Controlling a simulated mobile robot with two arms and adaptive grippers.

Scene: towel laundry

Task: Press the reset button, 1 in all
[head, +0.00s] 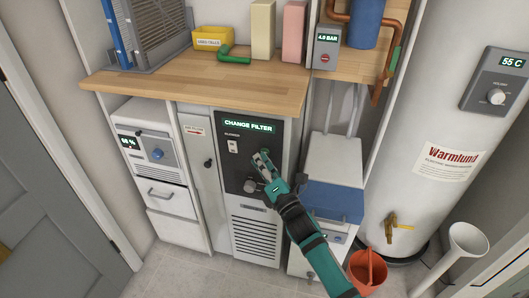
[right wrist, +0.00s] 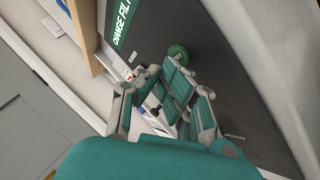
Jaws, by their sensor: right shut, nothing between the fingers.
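A dark control panel (head: 236,160) on the cabinet under the wooden counter has a lit display (head: 248,125) reading CHANGE FILTER. A round green button sits on this panel, clear in the right wrist view (right wrist: 177,52). In the head view only a bit of green shows at the tip of my right gripper (head: 262,160). My right gripper is shut and empty, its fingertips (right wrist: 158,74) pointing at the panel just beside the button. I cannot tell whether they touch the panel. The button's label is not readable. My left gripper is not in view.
The panel also has a white switch (head: 233,146) and a dark knob (head: 250,186). The wooden counter (head: 190,88) overhangs above.

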